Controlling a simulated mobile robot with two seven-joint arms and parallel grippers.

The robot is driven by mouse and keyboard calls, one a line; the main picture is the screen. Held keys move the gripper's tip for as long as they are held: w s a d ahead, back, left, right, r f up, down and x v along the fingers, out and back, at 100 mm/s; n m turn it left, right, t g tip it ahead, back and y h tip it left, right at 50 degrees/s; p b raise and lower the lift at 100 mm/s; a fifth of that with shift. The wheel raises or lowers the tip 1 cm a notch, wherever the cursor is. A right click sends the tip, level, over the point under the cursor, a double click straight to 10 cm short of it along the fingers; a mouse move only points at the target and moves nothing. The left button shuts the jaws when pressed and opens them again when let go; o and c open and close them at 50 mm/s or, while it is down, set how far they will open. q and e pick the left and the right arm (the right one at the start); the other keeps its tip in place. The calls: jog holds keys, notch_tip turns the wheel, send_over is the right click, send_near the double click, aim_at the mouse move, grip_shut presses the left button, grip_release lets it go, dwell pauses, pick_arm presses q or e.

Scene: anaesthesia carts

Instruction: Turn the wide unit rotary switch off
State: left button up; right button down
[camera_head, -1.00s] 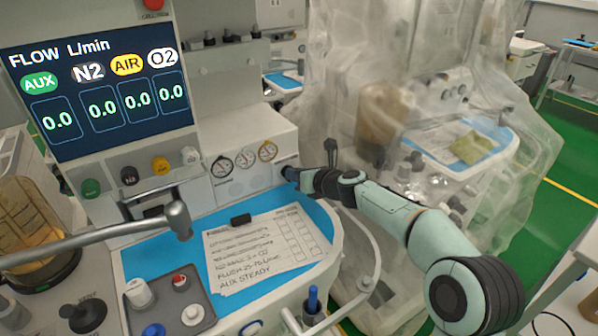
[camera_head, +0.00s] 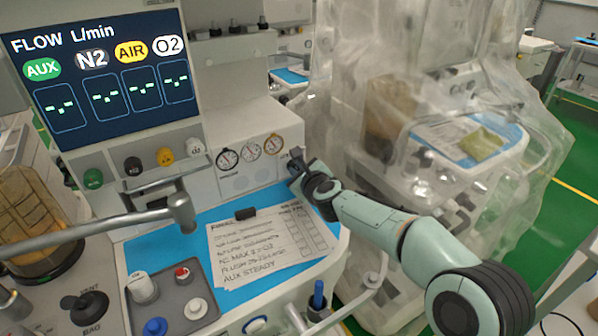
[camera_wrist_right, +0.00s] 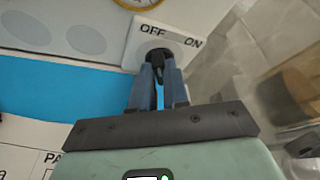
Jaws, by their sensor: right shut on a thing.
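The rotary switch (camera_wrist_right: 157,57) is a small black knob on a pale plate marked OFF and ON in the right wrist view. My right gripper (camera_wrist_right: 159,72) is shut on this knob, one blue-grey finger on each side. The knob's visible part lies roughly below the OFF label; its exact pointer direction is hard to tell. In the head view my right gripper (camera_head: 297,166) is at the right end of the gauge panel and mostly hides the switch. The display (camera_head: 105,75) shows dashes under AUX, N2, AIR and O2. My left gripper is not in view.
Three round gauges (camera_head: 250,152) sit left of the switch. A metal bar (camera_head: 110,222) crosses the left side. A plastic-draped cart (camera_head: 440,60) stands close on the right.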

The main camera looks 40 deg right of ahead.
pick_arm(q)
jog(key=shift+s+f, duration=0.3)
pick_arm(e)
jog(key=shift+f+n, duration=0.1)
jog(key=shift+n, duration=0.2)
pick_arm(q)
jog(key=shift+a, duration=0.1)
pick_arm(e)
jog(key=c, duration=1.1)
grip_release()
